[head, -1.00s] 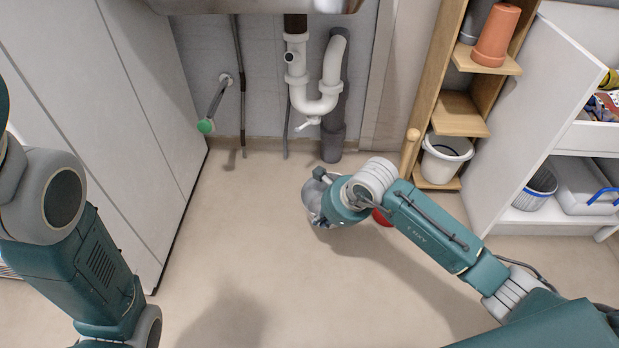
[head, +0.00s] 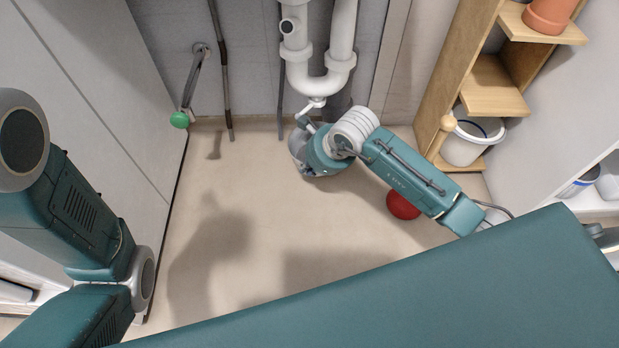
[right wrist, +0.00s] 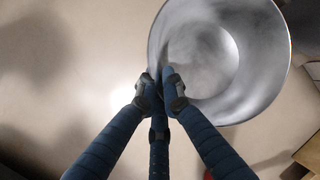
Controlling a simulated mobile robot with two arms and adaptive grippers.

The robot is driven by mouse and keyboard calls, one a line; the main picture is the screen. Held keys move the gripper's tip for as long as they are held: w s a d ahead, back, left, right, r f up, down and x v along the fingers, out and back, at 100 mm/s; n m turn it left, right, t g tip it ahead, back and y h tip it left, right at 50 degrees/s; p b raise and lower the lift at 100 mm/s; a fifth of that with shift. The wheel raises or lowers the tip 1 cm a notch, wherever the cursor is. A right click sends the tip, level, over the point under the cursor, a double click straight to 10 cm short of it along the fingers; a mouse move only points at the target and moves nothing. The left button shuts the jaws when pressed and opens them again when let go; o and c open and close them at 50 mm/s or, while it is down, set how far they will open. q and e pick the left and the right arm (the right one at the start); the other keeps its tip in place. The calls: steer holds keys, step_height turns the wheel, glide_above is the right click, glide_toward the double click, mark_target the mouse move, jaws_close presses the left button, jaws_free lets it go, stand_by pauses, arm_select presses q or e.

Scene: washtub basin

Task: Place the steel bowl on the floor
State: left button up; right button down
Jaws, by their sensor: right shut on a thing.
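The steel bowl (right wrist: 264,75) is a shiny grey round bowl, seen from above into its hollow in the right wrist view. My right gripper (right wrist: 160,85) is shut on its near-left rim, with the bowl stretching to the right. In the head view a little of the bowl (head: 297,146) shows beside and below my right wrist, which hides most of it and the fingers. It is over the floor (head: 275,225) in front of the sink pipe. I cannot tell whether its base touches the floor. My left arm shows at the left, but its gripper is out of view.
A white drain pipe (head: 320,80) hangs just behind my right wrist. A red round object (head: 403,205) is on the floor under my right forearm. A wooden shelf (head: 494,88) and a white bucket (head: 465,149) stand right. The middle floor is clear.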

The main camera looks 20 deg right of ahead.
step_height(320, 180, down, 6)
steer(key=b, duration=0.3)
steer(key=shift+b, duration=0.3)
steer(key=shift+w+r, duration=0.1)
steer(key=c, duration=1.9)
jaws_free()
